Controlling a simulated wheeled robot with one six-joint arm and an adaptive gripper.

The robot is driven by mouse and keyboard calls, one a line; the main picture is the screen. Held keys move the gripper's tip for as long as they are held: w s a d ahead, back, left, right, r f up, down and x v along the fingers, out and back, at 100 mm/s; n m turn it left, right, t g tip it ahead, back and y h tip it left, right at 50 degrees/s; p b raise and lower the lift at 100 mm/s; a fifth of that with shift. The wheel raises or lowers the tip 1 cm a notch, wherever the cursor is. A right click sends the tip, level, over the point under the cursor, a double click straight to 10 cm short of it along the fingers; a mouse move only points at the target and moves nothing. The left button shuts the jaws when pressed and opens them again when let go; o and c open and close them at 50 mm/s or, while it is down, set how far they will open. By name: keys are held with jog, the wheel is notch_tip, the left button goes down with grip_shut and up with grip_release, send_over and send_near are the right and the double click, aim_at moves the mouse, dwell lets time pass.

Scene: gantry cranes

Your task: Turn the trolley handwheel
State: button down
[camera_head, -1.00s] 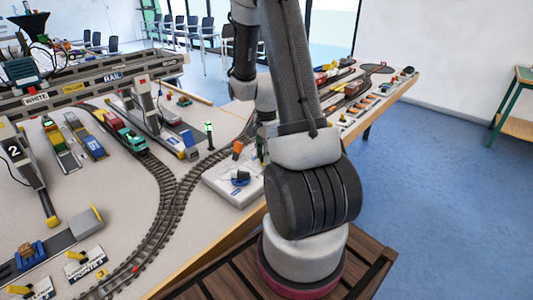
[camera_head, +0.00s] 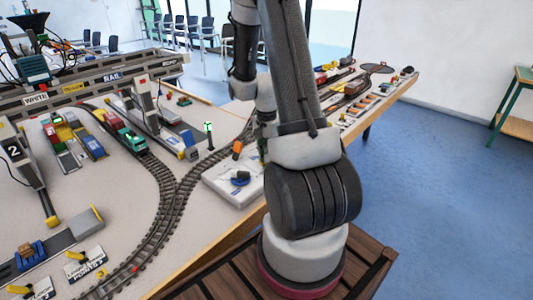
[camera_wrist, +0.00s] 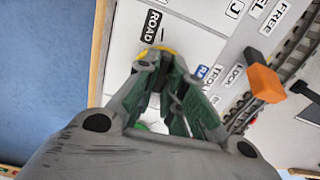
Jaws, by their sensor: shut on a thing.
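In the wrist view, my gripper (camera_wrist: 163,62) points down at a white panel (camera_wrist: 207,45) with printed labels, among them ROAD, LOCK and FREE. Its dark green fingers are shut on the trolley handwheel, which they mostly hide; a little yellow (camera_wrist: 165,48) shows at the fingertips. In the head view, my arm hides most of the gripper. The white control box (camera_head: 222,188) stands at the table's near right edge, with a blue knob (camera_head: 240,178) on top. The teal crane trolley (camera_head: 33,71) sits on the grey gantry beam at the upper left.
Curved rails (camera_head: 178,200), toy trucks (camera_head: 88,140) and small cranes cover the table left of the box. Blue floor (camera_head: 435,190) lies clear to the right.

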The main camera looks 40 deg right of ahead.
jog(key=n, duration=0.5)
jog(key=shift+s+d+n, duration=0.1)
jog(key=shift+n, duration=2.4)
jog(key=shift+d, duration=0.1)
jog(key=c, duration=1.5)
grip_release()
notch_tip(320, 180, up, 12)
